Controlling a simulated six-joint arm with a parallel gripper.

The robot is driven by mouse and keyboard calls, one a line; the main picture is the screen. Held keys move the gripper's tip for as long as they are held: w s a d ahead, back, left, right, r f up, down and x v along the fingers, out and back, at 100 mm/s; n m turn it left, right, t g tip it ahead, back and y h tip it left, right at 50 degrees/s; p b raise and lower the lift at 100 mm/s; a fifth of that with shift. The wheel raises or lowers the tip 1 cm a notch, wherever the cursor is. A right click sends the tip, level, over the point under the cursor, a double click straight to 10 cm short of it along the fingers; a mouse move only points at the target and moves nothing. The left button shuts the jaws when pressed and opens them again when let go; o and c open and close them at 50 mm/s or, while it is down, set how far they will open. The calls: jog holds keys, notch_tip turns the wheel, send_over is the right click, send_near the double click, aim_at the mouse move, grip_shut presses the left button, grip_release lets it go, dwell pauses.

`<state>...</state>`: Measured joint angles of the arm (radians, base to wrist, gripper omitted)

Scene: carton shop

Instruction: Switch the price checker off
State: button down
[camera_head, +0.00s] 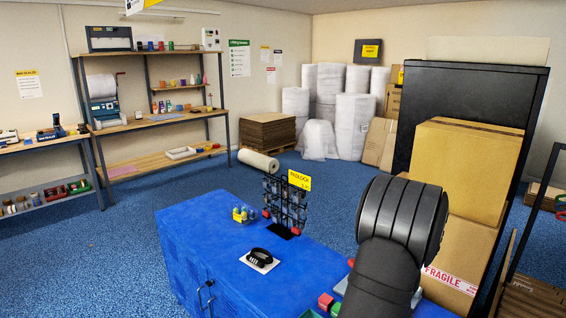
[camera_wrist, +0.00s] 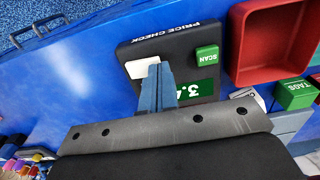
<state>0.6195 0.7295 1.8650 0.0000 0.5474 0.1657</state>
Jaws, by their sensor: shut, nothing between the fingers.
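The price checker (camera_wrist: 135,50) is a dark flat box with "PRICE CHECK" lettering, on the blue counter in the wrist view. It has a green SCAN button (camera_wrist: 207,57) and a green display (camera_wrist: 197,89) showing digits starting "3.4", partly covered by my fingers. A white patch (camera_wrist: 134,68) shows on its face near my fingertips. My gripper (camera_wrist: 156,68) is shut and empty, with its blue-grey fingertips over the price checker at the white patch. I cannot tell whether they touch it. In the head view my arm hides the price checker.
A red tray (camera_wrist: 242,50) and a green TAGS box (camera_wrist: 294,94) are close to the price checker. The blue counter (camera_head: 205,235) also holds a padlock rack (camera_head: 284,205), a yellow bin (camera_head: 244,216) and a black device on a white plate (camera_head: 260,258). Cartons (camera_head: 465,170) stand right.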

jog(key=shift+f, duration=0.2)
jog(key=shift+r, duration=3.55)
jog(key=shift+f, duration=0.1)
jog(key=shift+f, duration=3.45)
jog(key=shift+r, duration=0.2)
